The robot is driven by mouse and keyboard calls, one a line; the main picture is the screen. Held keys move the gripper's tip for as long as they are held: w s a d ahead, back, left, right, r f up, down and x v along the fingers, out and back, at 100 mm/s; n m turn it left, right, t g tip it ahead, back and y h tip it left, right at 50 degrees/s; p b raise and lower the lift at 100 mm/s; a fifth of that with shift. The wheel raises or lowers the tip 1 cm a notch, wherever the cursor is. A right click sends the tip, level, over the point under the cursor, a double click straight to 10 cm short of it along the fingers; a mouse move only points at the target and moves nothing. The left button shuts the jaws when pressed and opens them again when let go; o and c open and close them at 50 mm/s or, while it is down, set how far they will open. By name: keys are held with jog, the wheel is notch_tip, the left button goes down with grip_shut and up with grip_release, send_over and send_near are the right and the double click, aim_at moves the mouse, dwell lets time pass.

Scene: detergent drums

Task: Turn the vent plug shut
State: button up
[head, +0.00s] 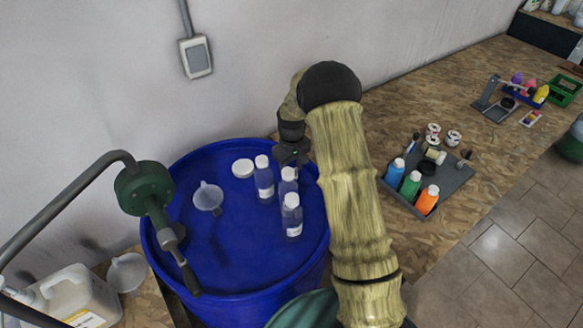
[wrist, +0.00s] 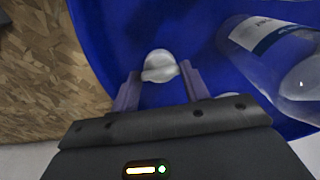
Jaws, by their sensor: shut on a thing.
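The vent plug (wrist: 160,66) is a small white round cap with a raised ridge across it. It sits on the blue drum (head: 215,262) near the edge of its top, and the drum also fills much of the wrist view (wrist: 205,25). My gripper (wrist: 160,74) is shut on the plug, with one finger on each side of its ridge. In the head view my gripper (head: 294,162) is over the far right part of the drum top, and the plug is hidden there behind my gripper and the bottles.
Several clear bottles with white caps (head: 291,215) stand on the drum close to my gripper; one (wrist: 278,48) is near it in the wrist view. A grey tray (head: 450,183) stands right.

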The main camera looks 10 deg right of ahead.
jog(key=shift+r, duration=0.1)
dwell(0.3)
jog(key=o, duration=1)
notch_tip(320, 180, up, 17)
jog(key=shift+r+b, duration=0.15)
jog(key=shift+b, duration=1.05)
